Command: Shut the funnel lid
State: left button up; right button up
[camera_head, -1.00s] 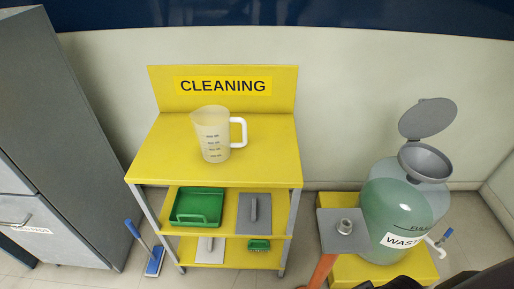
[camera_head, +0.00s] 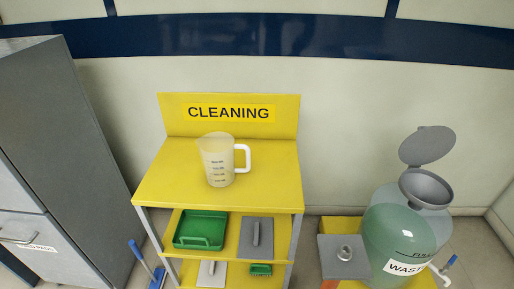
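The grey funnel (camera_head: 426,189) sits in the top of a greenish waste container (camera_head: 394,236) at the right. Its round grey lid (camera_head: 427,145) stands open, tilted up behind the funnel on its hinge. The container carries a white "WASTE" label, partly cut off by the view. Neither of my grippers shows in the head view.
A yellow cleaning cart (camera_head: 168,172) stands in the middle with a measuring jug (camera_head: 218,160) on top. Its shelves hold a green dustpan (camera_head: 201,230) and other tools. A grey cabinet (camera_head: 75,130) is at the left. A grey plate with a knob (camera_head: 344,256) is left of the container.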

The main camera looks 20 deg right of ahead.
aim_at(426, 146)
jog(key=z, duration=1.9)
jog(key=i+l, duration=0.15)
jog(key=l, duration=0.2)
jog(key=i+l, duration=0.1)
jog(key=l, duration=0.2)
jog(key=i+l, duration=0.15)
jog(key=l, duration=0.2)
jog(key=i+l, duration=0.1)
jog(key=l, duration=0.2)
